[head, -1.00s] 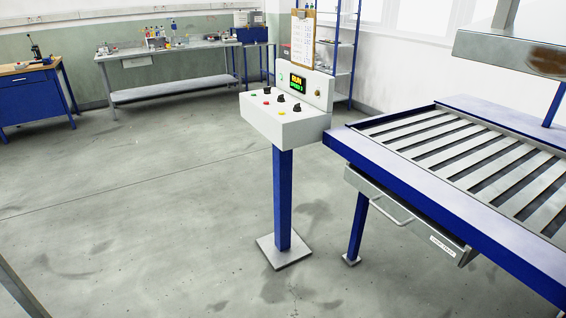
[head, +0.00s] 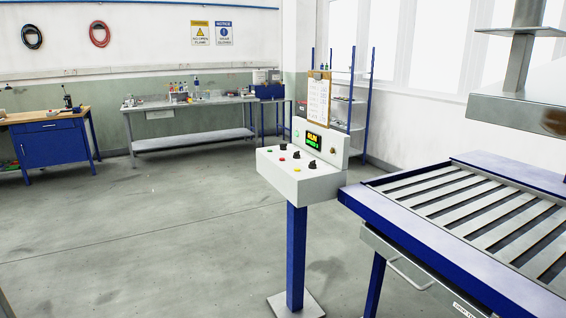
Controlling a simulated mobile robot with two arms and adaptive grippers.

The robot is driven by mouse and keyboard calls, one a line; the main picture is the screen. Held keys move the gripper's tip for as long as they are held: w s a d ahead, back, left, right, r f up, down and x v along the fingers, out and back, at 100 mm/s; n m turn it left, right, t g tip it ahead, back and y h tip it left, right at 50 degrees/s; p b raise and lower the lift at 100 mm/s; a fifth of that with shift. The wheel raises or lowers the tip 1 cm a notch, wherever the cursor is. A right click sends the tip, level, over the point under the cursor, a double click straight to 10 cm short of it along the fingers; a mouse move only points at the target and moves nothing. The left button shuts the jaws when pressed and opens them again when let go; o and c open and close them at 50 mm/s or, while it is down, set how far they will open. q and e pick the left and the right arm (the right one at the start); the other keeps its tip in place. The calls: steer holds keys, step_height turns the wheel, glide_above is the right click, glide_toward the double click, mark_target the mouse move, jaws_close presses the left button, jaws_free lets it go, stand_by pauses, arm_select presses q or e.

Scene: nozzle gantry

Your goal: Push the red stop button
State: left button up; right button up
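A white control box (head: 308,187) stands on a blue post (head: 296,255) in the middle of the head view. Its top carries a small red button (head: 282,157), with a green button (head: 270,149) to its left and black knobs (head: 312,165) near it. The buttons are small, so their shape and labels are hard to make out. A lit display (head: 313,141) on the upright panel behind them reads RUN with a speed line under it. Neither of my grippers is in view.
A blue-framed slatted roller table (head: 400,213) stands right of the box, with a metal hood (head: 515,110) above it. A clipboard (head: 318,100) rises behind the panel. A workbench (head: 195,104) and a blue cabinet (head: 50,145) line the back. The floor (head: 150,235) left of the post is clear.

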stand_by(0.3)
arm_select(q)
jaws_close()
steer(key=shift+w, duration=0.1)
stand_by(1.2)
